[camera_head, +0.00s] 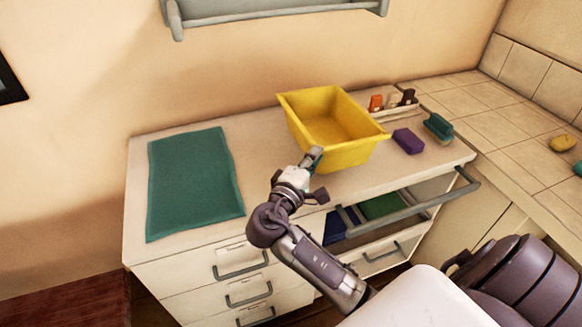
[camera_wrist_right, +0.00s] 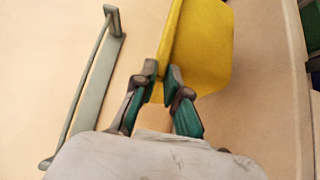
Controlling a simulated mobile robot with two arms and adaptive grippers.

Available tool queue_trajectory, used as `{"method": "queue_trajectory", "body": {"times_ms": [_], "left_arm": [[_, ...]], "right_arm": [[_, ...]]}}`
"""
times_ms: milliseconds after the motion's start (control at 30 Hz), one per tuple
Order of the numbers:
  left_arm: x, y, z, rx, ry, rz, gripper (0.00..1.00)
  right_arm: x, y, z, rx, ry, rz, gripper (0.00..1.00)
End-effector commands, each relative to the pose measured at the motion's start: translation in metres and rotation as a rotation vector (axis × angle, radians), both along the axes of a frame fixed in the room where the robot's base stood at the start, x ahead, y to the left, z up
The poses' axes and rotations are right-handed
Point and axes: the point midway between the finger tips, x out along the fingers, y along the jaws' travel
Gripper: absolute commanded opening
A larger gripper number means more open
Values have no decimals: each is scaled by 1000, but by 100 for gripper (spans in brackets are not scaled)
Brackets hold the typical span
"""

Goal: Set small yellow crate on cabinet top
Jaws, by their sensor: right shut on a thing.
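The small yellow crate (camera_head: 352,155) is upright at the middle-right of the cabinet top (camera_head: 265,180). I cannot tell whether its base touches the surface. My right gripper (camera_head: 313,158) is shut on the crate's near wall, close to its front left corner. In the right wrist view the fingers of the right gripper (camera_wrist_right: 162,84) pinch the wall edge of the yellow crate (camera_wrist_right: 205,45). The crate's base is mostly hidden. My left gripper is not in view.
A green mat (camera_head: 195,182) lies on the left. A purple block (camera_head: 408,141), a green brush (camera_head: 438,128) and a small tray of bottles (camera_head: 393,105) are right of the crate. A drawer (camera_head: 410,213) is open below. A shelf (camera_head: 270,10) hangs above.

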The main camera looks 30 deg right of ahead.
Motion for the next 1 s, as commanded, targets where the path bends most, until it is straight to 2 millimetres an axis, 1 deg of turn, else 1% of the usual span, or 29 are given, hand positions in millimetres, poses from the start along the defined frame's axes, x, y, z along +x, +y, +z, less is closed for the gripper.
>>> {"method": "queue_trajectory", "body": {"times_ms": [33, 100, 200, 300, 367, 433, 600, 667, 900, 933, 1000], "left_arm": [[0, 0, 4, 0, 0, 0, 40], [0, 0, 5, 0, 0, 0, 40], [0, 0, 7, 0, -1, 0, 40], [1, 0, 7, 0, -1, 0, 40], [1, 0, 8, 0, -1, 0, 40], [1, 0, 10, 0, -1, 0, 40], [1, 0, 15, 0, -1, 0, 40], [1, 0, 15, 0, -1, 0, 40], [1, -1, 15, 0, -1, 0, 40], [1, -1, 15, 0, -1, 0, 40], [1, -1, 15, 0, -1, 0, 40]], "right_arm": [[10, 9, -4, -3, 0, 1, 0], [20, 19, -13, -2, -1, -1, 0], [31, 29, -23, -2, -1, 0, 0], [37, 35, -29, -2, -2, 0, 0], [39, 37, -31, -3, -3, 0, 0], [39, 37, -37, -4, 0, 0, 0], [39, 37, -63, -5, 2, -1, 0], [39, 37, -68, -4, 0, -1, 0], [38, 37, -72, -1, -2, 0, 0], [38, 37, -73, 0, 1, 0, 17], [38, 37, -73, 0, 1, 0, 29]]}}
